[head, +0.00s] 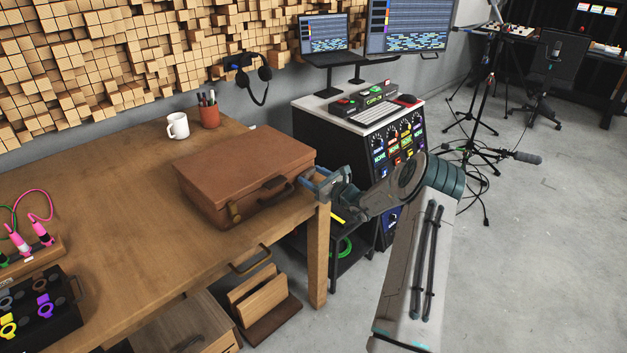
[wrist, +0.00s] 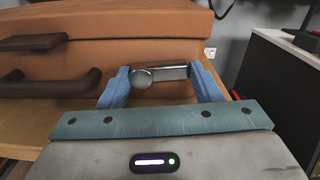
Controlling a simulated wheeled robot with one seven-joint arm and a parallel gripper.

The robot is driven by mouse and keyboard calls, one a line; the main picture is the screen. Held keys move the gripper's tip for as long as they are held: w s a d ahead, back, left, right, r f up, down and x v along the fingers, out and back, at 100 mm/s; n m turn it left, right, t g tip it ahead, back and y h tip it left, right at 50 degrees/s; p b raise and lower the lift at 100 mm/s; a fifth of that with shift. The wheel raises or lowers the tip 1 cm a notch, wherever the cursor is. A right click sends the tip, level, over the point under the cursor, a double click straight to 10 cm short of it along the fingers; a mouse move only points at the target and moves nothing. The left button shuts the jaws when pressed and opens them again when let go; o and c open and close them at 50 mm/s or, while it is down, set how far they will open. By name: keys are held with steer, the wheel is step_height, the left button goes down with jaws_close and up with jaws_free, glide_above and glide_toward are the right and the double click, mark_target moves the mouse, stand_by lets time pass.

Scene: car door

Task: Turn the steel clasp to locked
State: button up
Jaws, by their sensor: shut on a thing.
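A brown leather case (head: 245,170) lies closed on the wooden table near its right end. The steel clasp (wrist: 163,74) is on the case's front face, seen in the wrist view as a bar lying roughly level with a round knob at its left end. My gripper (head: 312,184) is at the right end of the case's front. In the wrist view my gripper (wrist: 162,82) has its blue fingers at both ends of the clasp, shut on it. In the head view the clasp is hidden by my gripper.
The case's dark handle (wrist: 55,88) and a brown latch tab (wrist: 32,43) are left of the clasp. A white mug (head: 178,126) and a red pen cup (head: 209,115) stand behind the case. A rack cabinet (head: 330,135) stands right of the table.

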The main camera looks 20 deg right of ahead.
steer(key=n+b, duration=0.4)
steer(key=b, duration=0.2)
steer(key=shift+a, duration=0.1)
steer(key=n+b, duration=0.1)
steer(key=b, duration=0.1)
steer(key=n+b, duration=0.2)
steer(key=b, duration=0.1)
steer(key=n+b, duration=0.1)
steer(key=b, duration=0.1)
steer(key=shift+s+a+r, duration=0.15)
steer(key=shift+a+r, duration=0.05)
steer(key=shift+a, duration=0.05)
steer(key=n+b, duration=0.3)
steer(key=b, duration=0.3)
steer(key=a+n+b, duration=0.1)
steer(key=n+b, duration=0.2)
steer(key=b, duration=0.3)
steer(key=shift+s+r+b, duration=0.15)
steer(key=shift+r+b, duration=0.05)
steer(key=shift+b, duration=0.1)
steer(key=n+b, duration=0.2)
steer(key=b, duration=0.2)
steer(key=shift+a+r, duration=0.1)
steer(key=shift+r, duration=0.05)
steer(key=shift+s+r+n+b, duration=0.1)
steer(key=shift+n+b, duration=0.3)
steer(key=shift+b, duration=0.2)
steer(key=shift+r, duration=0.15)
steer(key=o, duration=1)
